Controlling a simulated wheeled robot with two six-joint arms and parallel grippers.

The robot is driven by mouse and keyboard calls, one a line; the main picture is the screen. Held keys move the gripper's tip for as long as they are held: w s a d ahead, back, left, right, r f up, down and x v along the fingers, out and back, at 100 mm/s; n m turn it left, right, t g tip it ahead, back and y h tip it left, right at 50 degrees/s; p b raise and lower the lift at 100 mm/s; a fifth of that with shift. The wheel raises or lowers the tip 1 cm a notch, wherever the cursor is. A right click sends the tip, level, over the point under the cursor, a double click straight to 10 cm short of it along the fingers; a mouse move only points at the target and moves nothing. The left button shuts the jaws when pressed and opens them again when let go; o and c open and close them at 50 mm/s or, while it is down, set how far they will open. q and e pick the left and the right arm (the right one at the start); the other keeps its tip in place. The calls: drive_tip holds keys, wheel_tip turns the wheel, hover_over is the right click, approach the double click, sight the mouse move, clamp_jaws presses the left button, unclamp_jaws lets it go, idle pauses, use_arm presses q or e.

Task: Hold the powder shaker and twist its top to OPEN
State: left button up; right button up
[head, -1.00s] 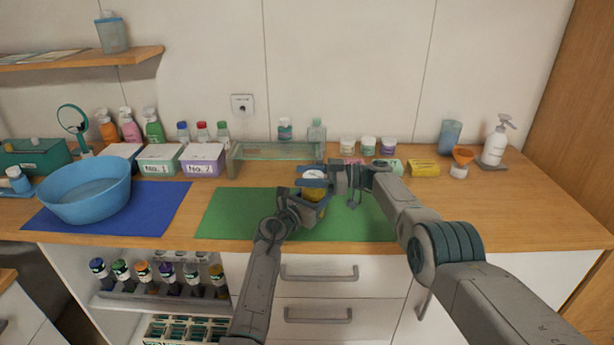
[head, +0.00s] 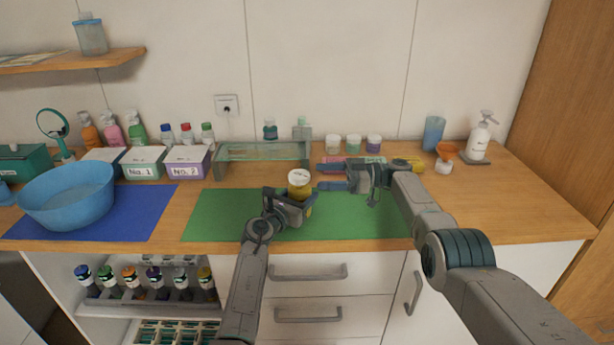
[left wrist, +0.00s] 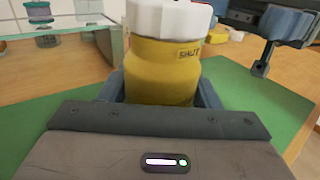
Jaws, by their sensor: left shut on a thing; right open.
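The powder shaker (head: 301,188) is a yellow bottle with a white top, upright over the green mat (head: 222,212). My left gripper (head: 290,203) is shut on its yellow body. In the left wrist view the shaker (left wrist: 160,72) stands between the fingers, with the word SHUT on its shoulder below the white top (left wrist: 168,17). The top's upper edge is cut off there. My right gripper (head: 332,176) is open and empty, just right of the shaker's top and apart from it. Part of my right gripper (left wrist: 290,25) shows at the upper right of the left wrist view.
A glass shelf stand (head: 262,152) is behind the mat. Several small jars (head: 354,144), a yellow box (head: 410,162) and an orange funnel (head: 446,152) stand at the back right. A blue bowl (head: 66,195) sits on a blue mat at left. The mat's right part is clear.

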sight(292, 172)
drive_tip(key=d, duration=0.2)
drive_tip(key=shift+d, duration=0.35)
drive_tip(key=shift+a, duration=0.1)
drive_tip(key=a+r+m+t+h, duration=0.3)
drive_tip(key=a+r+m+t, duration=0.1)
drive_tip(key=a+m+t, duration=0.15)
drive_tip(key=s+d+f+m+t+h, duration=0.2)
drive_tip(key=s+f+m+t, duration=0.2)
drive_tip(key=s+t, duration=0.35)
drive_tip(key=shift+n, duration=0.25)
drive_tip(key=x, duration=1.2)
drive_tip(key=shift+w+d+f, duration=0.15)
drive_tip(key=shift+w+d, duration=0.1)
drive_tip(key=shift+w, duration=0.1)
drive_tip(key=shift+c, duration=0.2)
drive_tip(key=c, duration=0.9)
